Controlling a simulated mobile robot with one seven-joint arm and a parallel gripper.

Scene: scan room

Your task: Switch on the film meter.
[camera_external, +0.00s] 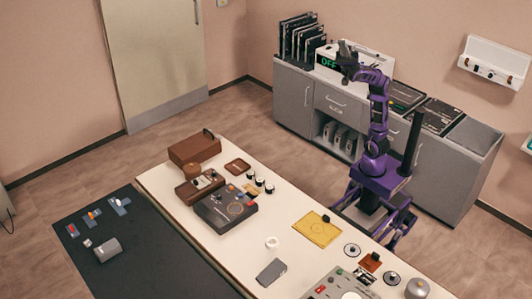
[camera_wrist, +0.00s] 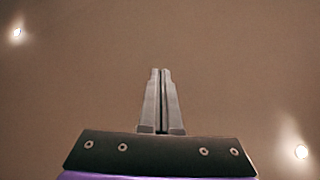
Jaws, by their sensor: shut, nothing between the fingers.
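A pale box with a dark display reading "OFF" in green (camera_external: 327,62) stands on the grey cabinet against the back wall. It appears to be the film meter. My purple arm reaches up over the cabinet, and my gripper (camera_external: 346,50) is in front of the box in the external view, hiding part of it. I cannot tell whether it touches the box. In the wrist view my gripper (camera_wrist: 161,72) has its two fingers together, with nothing between them. That view shows only a plain brown surface with two bright spots, and no box. Any switch on the box is hidden or too small to see.
The grey cabinet (camera_external: 292,95) holds a rack of dark film holders (camera_external: 300,38) left of the box and dark flat panels (camera_external: 434,115) to the right. A long white table (camera_external: 285,215) with several instruments stands in front. Open floor lies between table and cabinet.

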